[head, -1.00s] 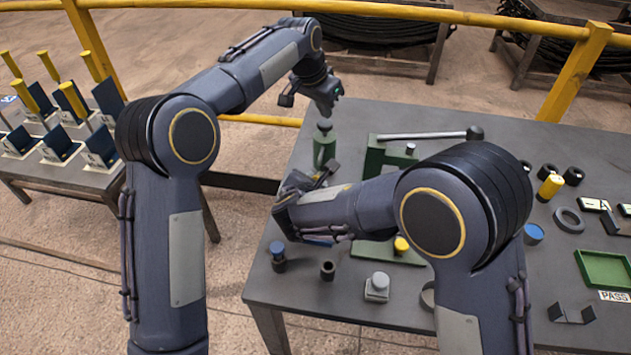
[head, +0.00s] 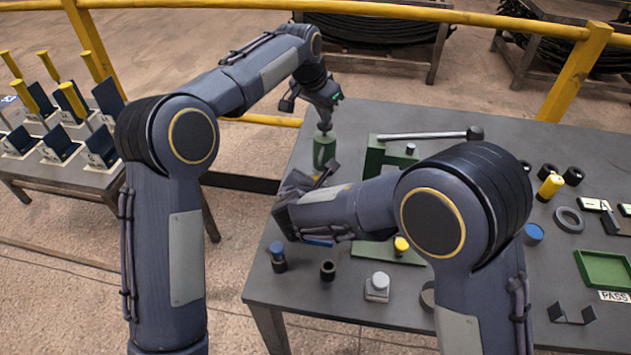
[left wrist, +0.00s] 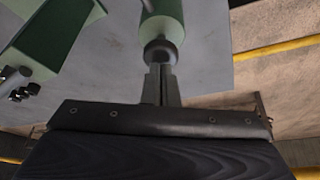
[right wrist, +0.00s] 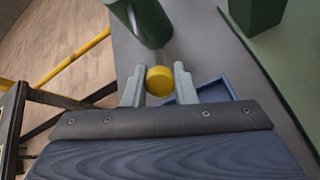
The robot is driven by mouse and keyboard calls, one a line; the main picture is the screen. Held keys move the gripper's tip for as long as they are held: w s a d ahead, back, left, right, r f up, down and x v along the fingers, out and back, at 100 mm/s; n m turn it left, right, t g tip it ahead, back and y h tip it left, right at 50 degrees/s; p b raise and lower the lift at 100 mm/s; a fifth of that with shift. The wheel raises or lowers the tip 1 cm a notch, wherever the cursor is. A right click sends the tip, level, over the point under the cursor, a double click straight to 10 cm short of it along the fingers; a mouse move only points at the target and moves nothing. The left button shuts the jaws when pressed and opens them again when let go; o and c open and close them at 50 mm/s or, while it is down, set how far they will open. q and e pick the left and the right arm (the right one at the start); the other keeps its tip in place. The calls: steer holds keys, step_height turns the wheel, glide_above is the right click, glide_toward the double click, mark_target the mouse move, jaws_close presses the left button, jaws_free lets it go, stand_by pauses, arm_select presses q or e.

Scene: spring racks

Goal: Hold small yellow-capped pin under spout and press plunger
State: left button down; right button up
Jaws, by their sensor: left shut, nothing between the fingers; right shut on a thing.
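The green dispenser (head: 324,150) stands near the table's left edge, with its dark plunger knob on top. In the left wrist view its green body (left wrist: 163,18) and dark plunger knob (left wrist: 160,53) show just beyond my fingertips. My left gripper (head: 325,128) is shut and empty, its tips on or very close to the knob. My right gripper (right wrist: 158,82) is shut on the small yellow-capped pin (right wrist: 160,80). The cap is beside the dispenser's green body (right wrist: 150,20) in the right wrist view. In the head view my right arm hides the pin.
A green press frame (head: 374,160) with a grey lever (head: 425,135) stands right of the dispenser. A blue-edged tray (right wrist: 215,88) lies below my right gripper.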

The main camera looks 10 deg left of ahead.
arm_select(q)
steer(key=shift+f, duration=1)
steer(key=shift+s, duration=0.1)
steer(key=shift+r, duration=1.5)
step_height(320, 180, up, 6)
stand_by(1.7)
arm_select(e)
steer(key=shift+p+v, duration=0.5)
steer(key=shift+v, duration=3.45)
arm_select(q)
steer(key=shift+r, duration=0.5)
